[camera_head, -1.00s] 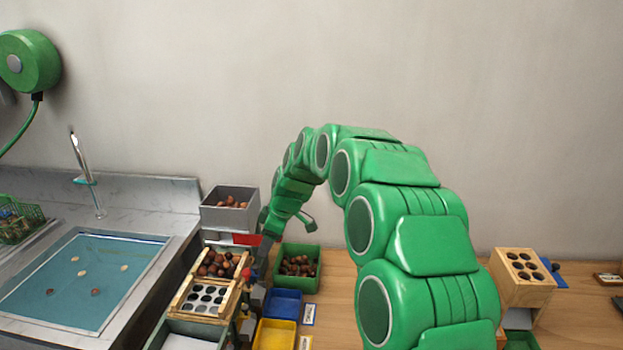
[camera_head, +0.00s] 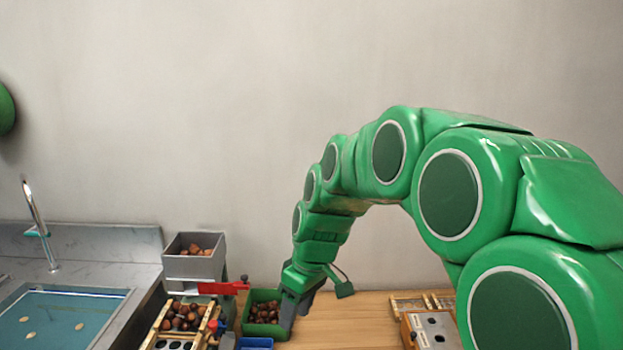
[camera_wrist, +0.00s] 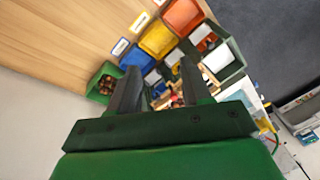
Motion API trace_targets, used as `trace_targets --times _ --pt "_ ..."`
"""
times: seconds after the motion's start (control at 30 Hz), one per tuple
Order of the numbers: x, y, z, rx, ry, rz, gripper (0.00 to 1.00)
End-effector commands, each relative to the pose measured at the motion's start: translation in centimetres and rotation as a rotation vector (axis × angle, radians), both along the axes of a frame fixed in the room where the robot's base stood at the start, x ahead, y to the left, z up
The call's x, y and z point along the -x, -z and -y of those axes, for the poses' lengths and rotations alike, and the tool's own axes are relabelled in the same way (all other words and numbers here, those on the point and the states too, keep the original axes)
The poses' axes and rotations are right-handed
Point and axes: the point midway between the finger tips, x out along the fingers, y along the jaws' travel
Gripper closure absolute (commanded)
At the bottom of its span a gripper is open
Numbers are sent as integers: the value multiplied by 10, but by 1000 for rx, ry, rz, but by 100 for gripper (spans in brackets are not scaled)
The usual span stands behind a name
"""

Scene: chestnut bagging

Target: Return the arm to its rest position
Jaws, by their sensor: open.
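My green arm arches over the wooden bench in the head view. Its end, my gripper (camera_head: 290,308), points down beside the green bin of chestnuts (camera_head: 265,316), at the bin's right side. In the wrist view the two dark fingers of my gripper (camera_wrist: 158,90) stand apart with nothing held between them. The green bin also shows in the wrist view (camera_wrist: 97,82), left of the fingers. Whether the fingers touch the bin cannot be told from the head view.
A grey hopper of chestnuts (camera_head: 194,262) and a red part (camera_head: 222,288) stand left of my gripper. A blue bin (camera_wrist: 150,62), a yellow bin (camera_wrist: 157,38) and an orange bin (camera_wrist: 184,14) form a row. Bare bench (camera_head: 345,318) lies right of the gripper.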

Motion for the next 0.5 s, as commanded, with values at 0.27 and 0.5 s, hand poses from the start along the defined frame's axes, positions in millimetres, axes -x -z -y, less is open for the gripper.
trace_targets --times 0.27,0.5 --pt "61 -13 50 67 190 -51 52" --pt "115 -15 89 132 363 -98 52"
